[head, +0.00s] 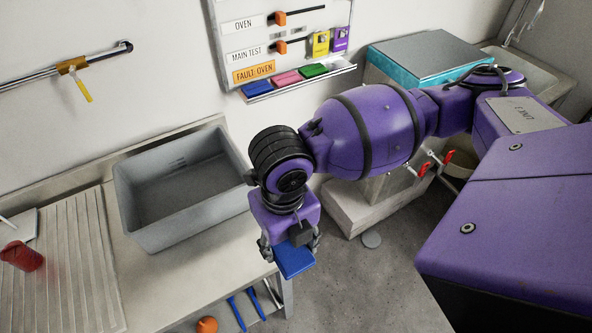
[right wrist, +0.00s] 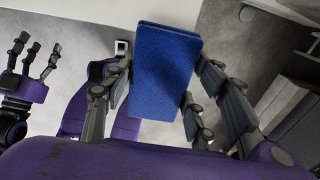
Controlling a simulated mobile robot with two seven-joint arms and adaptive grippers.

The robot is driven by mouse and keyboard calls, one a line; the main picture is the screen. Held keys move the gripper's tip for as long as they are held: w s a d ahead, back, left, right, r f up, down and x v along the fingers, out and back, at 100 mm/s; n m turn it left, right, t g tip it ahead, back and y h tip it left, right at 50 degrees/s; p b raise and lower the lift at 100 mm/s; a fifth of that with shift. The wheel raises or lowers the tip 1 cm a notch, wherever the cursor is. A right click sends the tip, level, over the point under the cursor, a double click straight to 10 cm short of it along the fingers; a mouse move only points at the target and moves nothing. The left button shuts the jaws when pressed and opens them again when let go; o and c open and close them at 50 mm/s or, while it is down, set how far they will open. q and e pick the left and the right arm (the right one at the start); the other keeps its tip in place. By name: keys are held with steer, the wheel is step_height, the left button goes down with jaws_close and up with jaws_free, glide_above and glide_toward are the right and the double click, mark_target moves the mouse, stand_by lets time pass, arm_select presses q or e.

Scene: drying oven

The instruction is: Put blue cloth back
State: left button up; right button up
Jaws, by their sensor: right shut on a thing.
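The blue cloth (head: 294,262) is a flat blue slab held by my right gripper (head: 289,245), beside the front edge of the worktop near the grey basin. In the right wrist view the cloth (right wrist: 165,70) sits between the fingers of my right gripper (right wrist: 162,100), which touch it on both sides. My left gripper (right wrist: 33,65) shows at the left of the right wrist view, fingers spread and empty.
A grey basin (head: 183,185) stands on the worktop, left of my right arm. A red cup (head: 20,256) lies on the ribbed drainer at far left. A teal-sided box (head: 425,57) stands at the back right. Blue-handled tools (head: 237,313) and an orange item (head: 206,325) lie below the worktop edge.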

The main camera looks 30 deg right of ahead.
steer(key=w, duration=0.1)
steer(key=w+f, duration=0.1)
steer(key=w, duration=0.3)
steer(key=shift+a+f, duration=0.25)
steer(key=shift+f, duration=0.05)
steer(key=w+f, duration=0.1)
steer(key=f, duration=0.1)
steer(key=w+f, duration=0.3)
steer(key=w, duration=0.1)
steer(key=shift+a+f+b, duration=0.25)
steer(key=shift+f+b, duration=0.1)
steer(key=shift+f, duration=1.65)
steer(key=shift+f, duration=0.1)
steer(key=o, duration=1)
steer(key=shift+w, duration=0.1)
